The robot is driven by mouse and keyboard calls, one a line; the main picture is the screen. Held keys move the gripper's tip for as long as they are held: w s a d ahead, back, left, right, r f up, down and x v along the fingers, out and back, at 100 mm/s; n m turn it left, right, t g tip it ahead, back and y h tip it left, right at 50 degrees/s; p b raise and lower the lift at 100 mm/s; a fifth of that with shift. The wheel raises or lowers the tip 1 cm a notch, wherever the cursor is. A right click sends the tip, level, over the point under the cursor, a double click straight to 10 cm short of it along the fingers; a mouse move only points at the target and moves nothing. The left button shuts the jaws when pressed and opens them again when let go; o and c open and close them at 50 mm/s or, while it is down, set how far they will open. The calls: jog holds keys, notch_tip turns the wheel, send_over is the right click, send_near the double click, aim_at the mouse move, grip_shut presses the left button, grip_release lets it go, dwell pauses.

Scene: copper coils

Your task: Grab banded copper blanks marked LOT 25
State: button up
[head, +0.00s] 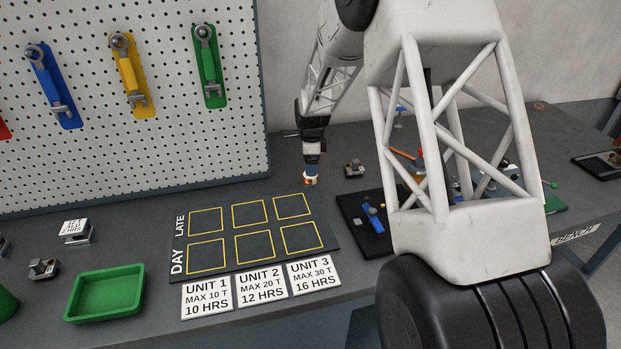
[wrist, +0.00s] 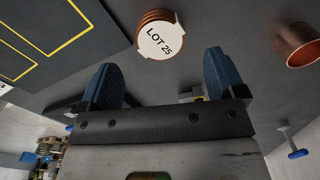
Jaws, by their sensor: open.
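The banded copper blanks (wrist: 152,17) show at the top of the wrist view as a short copper stack with a round white tag reading LOT 25 (wrist: 161,41). My gripper (wrist: 158,60) is open, with its two blue fingers apart and nothing between them. The stack lies just beyond the fingertips, roughly centred between them. In the head view my gripper (head: 311,163) hangs down at the back of the bench, right over a small copper and white item (head: 310,180), and partly hides it.
A dark board (head: 222,262) with yellow-outlined squares lies in front, its squares empty, with UNIT cards (head: 262,285) along its edge. A green tray (head: 105,293) sits at left. A copper cup-like piece (wrist: 297,44) is at right in the wrist view. A dark tray (head: 352,212) holds a blue item.

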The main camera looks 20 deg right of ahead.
jog(key=shift+f, duration=2.35)
jog(key=shift+c, duration=0.5)
jog(key=c, duration=1)
jog(key=shift+r, duration=0.1)
jog(key=shift+w+r, duration=0.1)
jog(key=shift+r, duration=0.65)
notch_tip(320, 180, up, 2)
jog(key=s, duration=0.5)
jog(key=s+r, duration=0.1)
jog(key=s, duration=0.4)
jog(key=s+a, duration=0.1)
jog(key=s, duration=0.5)
jog(key=shift+r, duration=0.2)
